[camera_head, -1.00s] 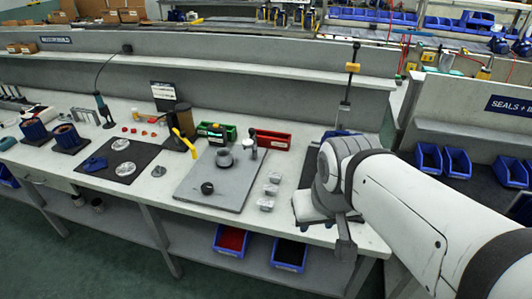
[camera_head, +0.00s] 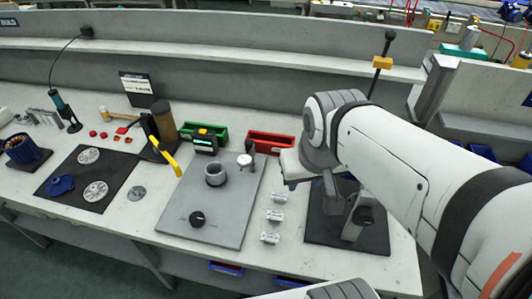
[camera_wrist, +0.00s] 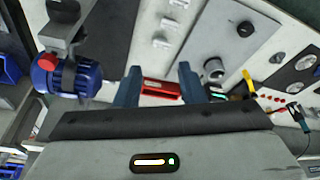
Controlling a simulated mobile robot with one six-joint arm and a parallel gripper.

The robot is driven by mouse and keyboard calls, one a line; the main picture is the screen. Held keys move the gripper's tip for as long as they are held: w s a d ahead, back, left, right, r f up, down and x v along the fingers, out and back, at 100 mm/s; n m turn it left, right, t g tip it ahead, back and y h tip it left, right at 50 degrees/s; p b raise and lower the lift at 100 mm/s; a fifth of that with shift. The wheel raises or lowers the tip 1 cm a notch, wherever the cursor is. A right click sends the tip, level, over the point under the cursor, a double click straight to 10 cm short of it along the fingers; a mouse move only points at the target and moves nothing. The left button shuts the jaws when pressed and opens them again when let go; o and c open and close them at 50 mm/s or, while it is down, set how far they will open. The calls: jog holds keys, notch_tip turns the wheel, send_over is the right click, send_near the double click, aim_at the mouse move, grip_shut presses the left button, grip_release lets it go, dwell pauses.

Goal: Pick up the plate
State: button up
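Two round silver metal plates lie flat on a black mat at the left of the bench in the head view: one at the back (camera_head: 89,155) and one nearer (camera_head: 95,191). I cannot tell which is meant. One such plate (camera_wrist: 305,62) also shows at the right edge of the wrist view. A smaller grey disc (camera_head: 137,193) lies on the bare bench beside the mat. My gripper (camera_wrist: 159,80) is open and empty in the wrist view, its two blue fingers apart. The red bin between them in the picture is beyond them. My arm hides the gripper in the head view.
A grey board (camera_head: 190,225) with a round fitting and black knob stands mid-bench. Small silver blocks (camera_head: 276,215) line its right side. A red bin (camera_head: 270,142) and green bin stand behind. A blue motor unit (camera_wrist: 68,77) is left in the wrist view.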

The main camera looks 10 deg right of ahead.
aim_at(279, 196)
jog(key=shift+o, duration=0.5)
